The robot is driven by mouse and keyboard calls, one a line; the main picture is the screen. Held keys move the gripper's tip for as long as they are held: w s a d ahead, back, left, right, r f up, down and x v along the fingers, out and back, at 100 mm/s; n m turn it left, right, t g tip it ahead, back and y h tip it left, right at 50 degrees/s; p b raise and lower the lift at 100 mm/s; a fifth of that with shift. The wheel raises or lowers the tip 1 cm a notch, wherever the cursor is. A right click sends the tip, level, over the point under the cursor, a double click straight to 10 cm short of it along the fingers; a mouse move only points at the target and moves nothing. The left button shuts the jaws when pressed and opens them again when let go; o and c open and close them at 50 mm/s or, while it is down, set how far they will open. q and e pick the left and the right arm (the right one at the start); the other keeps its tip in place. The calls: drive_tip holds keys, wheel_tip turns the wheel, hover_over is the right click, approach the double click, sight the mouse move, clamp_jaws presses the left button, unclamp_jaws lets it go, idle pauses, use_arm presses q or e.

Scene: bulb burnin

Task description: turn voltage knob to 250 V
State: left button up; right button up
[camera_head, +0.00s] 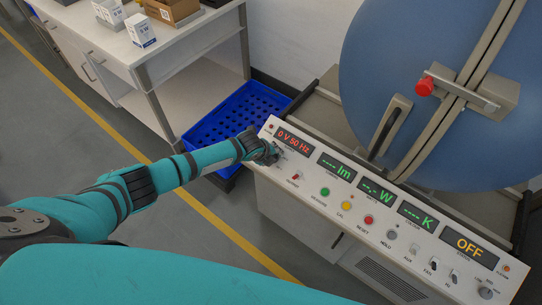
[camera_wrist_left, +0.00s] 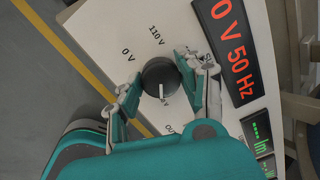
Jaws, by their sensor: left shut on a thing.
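The voltage knob (camera_wrist_left: 160,77) is a round black dial with a white pointer line, on the white control panel (camera_head: 335,193). In the left wrist view its pointer faces the bottom of the picture, away from the "0 V" (camera_wrist_left: 128,53) and "110 V" (camera_wrist_left: 156,34) marks. Other marks around it are partly hidden by my fingers. My left gripper (camera_head: 271,155) is at the panel's left end; the left wrist view shows its fingers (camera_wrist_left: 158,80) shut on both sides of the knob. The red display (camera_head: 295,143) reads "0 V 50 Hz". My right gripper is out of view.
A large blue sphere (camera_head: 410,60) with a metal band and red-knobbed latch (camera_head: 425,87) stands behind the panel. Buttons and switches run right along the panel to the "OFF" display (camera_head: 468,246). A blue crate (camera_head: 220,125) and a white bench (camera_head: 120,45) stand at left.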

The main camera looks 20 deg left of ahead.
use_arm(q)
drive_tip(key=o, duration=1.2)
drive_tip(key=v, duration=1.2)
drive_tip(key=shift+f, duration=0.1)
